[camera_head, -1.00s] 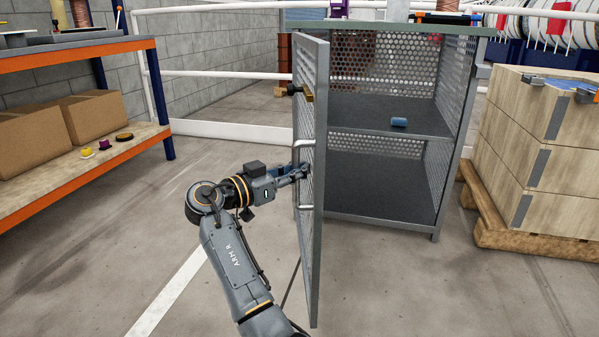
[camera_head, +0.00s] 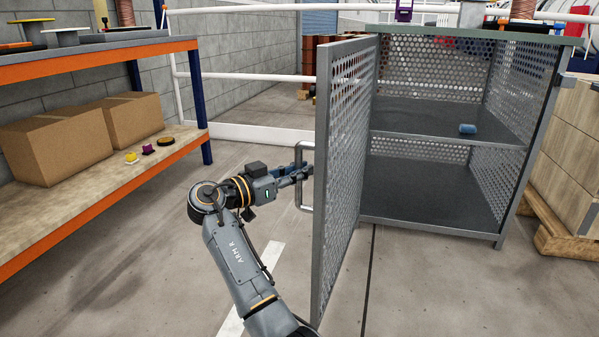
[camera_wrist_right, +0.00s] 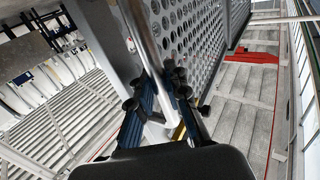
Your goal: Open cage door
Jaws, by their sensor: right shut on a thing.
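The cage (camera_head: 441,149) is a grey metal cabinet with perforated walls and a middle shelf. Its perforated door (camera_head: 347,165) stands swung well open, toward me and to the left. The silver door handle (camera_head: 302,178) is on the door's outer face, and it also shows in the right wrist view (camera_wrist_right: 142,35). My right gripper (camera_head: 303,172) is at the handle, its fingers shut around the bar. In the right wrist view the dark blue fingers (camera_wrist_right: 158,95) sit on either side of the handle. My left gripper is not in view.
A small blue cylinder (camera_head: 467,128) lies on the cage shelf. A shelving rack (camera_head: 100,194) with cardboard boxes and spools stands at the left. Wooden crates (camera_head: 567,150) on a pallet stand close to the cage's right side. The floor before the cage is clear.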

